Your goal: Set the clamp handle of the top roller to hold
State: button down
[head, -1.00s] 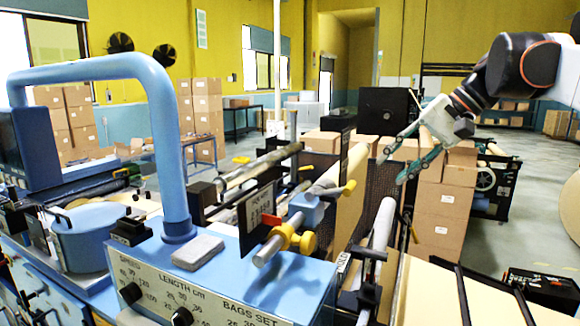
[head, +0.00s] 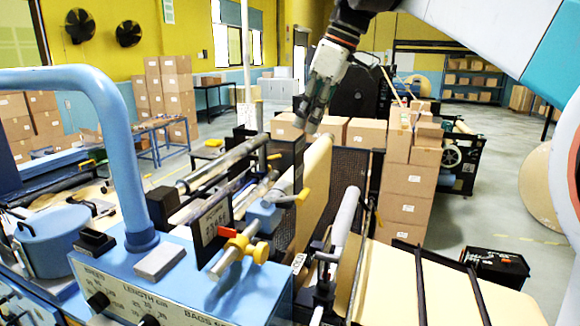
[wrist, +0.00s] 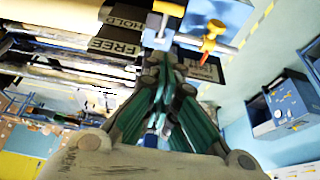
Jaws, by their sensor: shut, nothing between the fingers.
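The top roller's clamp handle has a yellow end (head: 302,197) and a grey bar, set at a blue block (head: 264,215) on the machine. In the wrist view its yellow end (wrist: 168,8) shows at the top, beside dark plates lettered HOLD (wrist: 127,18) and FREE (wrist: 117,47). I cannot tell which word the handle lines up with. My gripper (head: 306,125) is shut and empty, pointing down above and beyond the yellow end, apart from it in the head view. In the wrist view my fingers (wrist: 160,58) are together, and hide part of the area below the handle.
A yellow knob (head: 245,247) on a bar and a dark sign (head: 211,222) stand just left of the handle. A blue tube arch (head: 105,100) rises at the left. Stacked boxes (head: 407,190) and a paper sheet (head: 450,285) lie to the right.

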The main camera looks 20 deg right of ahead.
jog(key=p, duration=0.1)
send_over(285, 199)
jog(key=d, duration=0.2)
jog(key=f, duration=0.8)
jog(key=shift+s+a+f, duration=0.2)
jog(key=shift+a+f, duration=0.05)
jog(key=shift+f, duration=0.1)
jog(key=f, duration=0.2)
jog(key=d+f, duration=0.1)
jog(key=shift+s+p, duration=0.3)
jog(key=shift+p, duration=0.1)
jog(key=shift+s+d+f, duration=0.1)
jog(key=shift+s+f, duration=0.05)
jog(key=shift+f, duration=0.45)
